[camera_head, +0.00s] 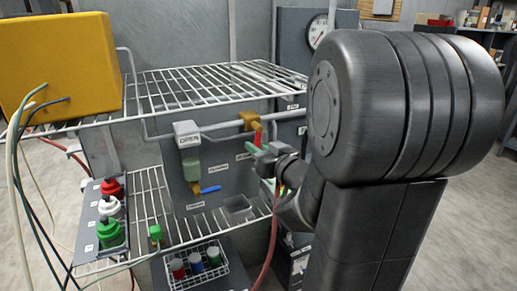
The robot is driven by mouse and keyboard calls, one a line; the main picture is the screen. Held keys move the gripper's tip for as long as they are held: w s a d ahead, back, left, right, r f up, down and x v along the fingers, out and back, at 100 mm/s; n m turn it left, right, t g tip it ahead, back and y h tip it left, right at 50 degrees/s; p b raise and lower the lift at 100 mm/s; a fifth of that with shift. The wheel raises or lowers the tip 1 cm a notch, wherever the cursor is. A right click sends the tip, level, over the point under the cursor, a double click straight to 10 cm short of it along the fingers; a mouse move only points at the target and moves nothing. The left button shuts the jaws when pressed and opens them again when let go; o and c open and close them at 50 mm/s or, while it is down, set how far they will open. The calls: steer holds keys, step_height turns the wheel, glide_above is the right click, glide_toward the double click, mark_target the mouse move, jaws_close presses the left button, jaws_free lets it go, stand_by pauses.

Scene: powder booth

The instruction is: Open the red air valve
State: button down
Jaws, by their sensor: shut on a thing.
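The red air valve handle (258,138) shows as a short red lever below a brass valve body (249,121) on the grey pipe. It points roughly downward. My gripper (259,152) reaches in from the right and is shut on the lower part of the red handle. The jaws and a green piece beside them partly hide the handle. The fine detail of the grip is too small to tell.
A blue-handled valve (210,190) sits lower left on the grey panel. A wire shelf (205,85) is above. A switch box (108,215) with red, white and green knobs stands left. A basket of jars (196,268) is below. A yellow box (60,60) and hanging cables are left.

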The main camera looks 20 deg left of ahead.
steer(key=s+a+r+m+t+b, duration=0.1)
steer(key=s+r+m+t+b, duration=0.1)
steer(key=m, duration=0.7)
steer(key=s+a+r+m+t+b, duration=0.1)
steer(key=a+r+m+t+b, duration=0.1)
steer(key=m, duration=0.8)
steer(key=shift+s+r+h+b, duration=0.4)
steer(key=shift+r+b, duration=0.3)
steer(key=shift+b, duration=0.7)
steer(key=c, duration=1.5)
jaws_free()
steer(key=b+v, duration=0.1)
steer(key=v, duration=1.2)
steer(key=shift+s+d+f+b, duration=0.2)
steer(key=shift+s+f+b, duration=0.05)
steer(key=shift+b, duration=0.05)
steer(key=shift+w+a, duration=0.1)
steer(key=shift+r+p+x, duration=0.15)
steer(key=shift+p+x, duration=0.25)
steer(key=shift+x, duration=3)
steer(key=shift+r+p+x, duration=0.1)
steer(key=shift+p+x, duration=0.3)
steer(key=shift+x, duration=3)
